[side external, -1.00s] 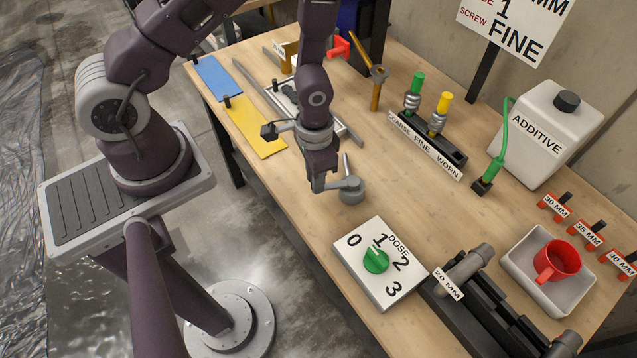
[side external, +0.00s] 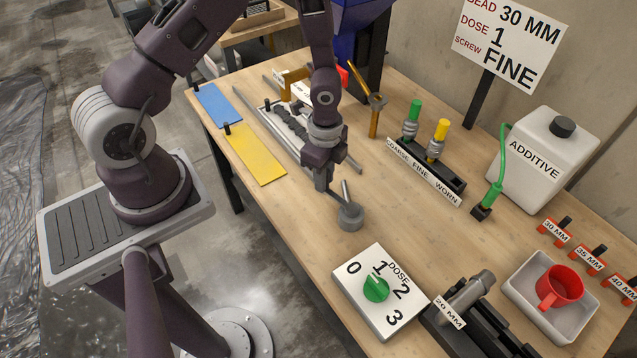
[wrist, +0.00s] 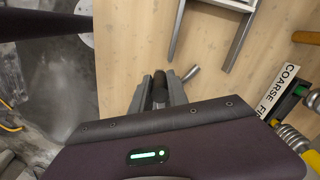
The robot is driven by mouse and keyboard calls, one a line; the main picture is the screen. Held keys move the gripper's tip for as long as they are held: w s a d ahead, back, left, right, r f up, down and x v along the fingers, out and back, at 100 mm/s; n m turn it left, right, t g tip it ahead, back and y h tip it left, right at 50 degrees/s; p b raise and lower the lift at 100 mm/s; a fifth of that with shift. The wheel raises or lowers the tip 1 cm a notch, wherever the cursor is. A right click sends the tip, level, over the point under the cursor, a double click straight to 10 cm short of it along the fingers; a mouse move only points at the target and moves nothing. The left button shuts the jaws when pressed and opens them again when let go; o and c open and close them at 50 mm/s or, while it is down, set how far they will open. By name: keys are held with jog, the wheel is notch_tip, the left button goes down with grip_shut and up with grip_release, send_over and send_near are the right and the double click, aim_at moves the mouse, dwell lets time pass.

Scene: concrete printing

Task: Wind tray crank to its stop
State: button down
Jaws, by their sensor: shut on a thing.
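The tray crank has a round grey hub (side external: 350,218) on the table, with a grey arm reaching up and left from it in the side view. My gripper (side external: 321,184) is at the outer end of that arm and shut on the crank's handle; its fingers mostly hide it there. In the wrist view my gripper (wrist: 160,92) has the dark handle (wrist: 160,86) between its fingers. A slim grey post (side external: 345,190) stands tilted close to the crank, right of my gripper. The grey-railed tray (side external: 268,120) lies behind my arm, partly hidden.
A dose box (side external: 385,308) with a green knob stands in front of the crank. Blue (side external: 217,106) and yellow (side external: 257,158) plates lie left. The screw rack (side external: 425,172) and additive jug (side external: 540,160) stand right. The table between crank and rack is clear.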

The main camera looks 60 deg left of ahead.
jog(key=w+m, duration=0.2)
jog(key=shift+w+a+m, duration=0.1)
jog(key=shift+m, duration=0.3)
jog(key=w+m, duration=0.2)
jog(key=m, duration=0.1)
jog(key=shift+w+d+m, duration=0.3)
jog(key=w+m, duration=0.1)
jog(key=w+d+m, duration=0.1)
jog(key=m, duration=0.2)
jog(key=shift+w+d, duration=0.35)
jog(key=shift+w, duration=0.05)
jog(key=shift+w+d, duration=0.3)
jog(key=shift+d, duration=0.15)
jog(key=c, duration=1.3)
grip_release()
